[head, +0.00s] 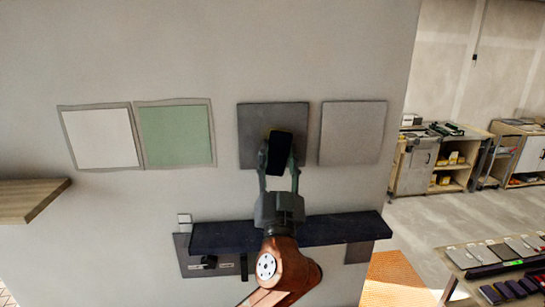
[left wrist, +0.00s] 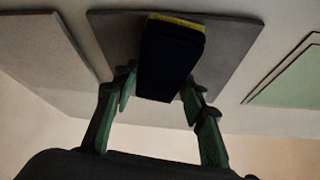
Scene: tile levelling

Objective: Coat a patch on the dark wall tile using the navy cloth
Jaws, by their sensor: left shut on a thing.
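The navy cloth (head: 280,148) is a dark block-like pad with a yellow edge. My left gripper (head: 279,168) is shut on it, one finger on each side. The dark wall tile (head: 254,121) is a dark grey square on the wall, behind the cloth. The cloth covers the tile's lower right middle in the head view. In the left wrist view the cloth (left wrist: 170,62) points its yellow edge at the dark tile (left wrist: 232,48). I cannot tell whether it touches the tile. The tile surface behind the cloth is hidden. My right gripper is not in view.
A lighter grey tile (head: 353,132) hangs right of the dark one. A green tile (head: 175,136) and a white tile (head: 100,138) hang to the left. A dark shelf (head: 345,229) juts out below. A wooden shelf (head: 30,199) is at far left.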

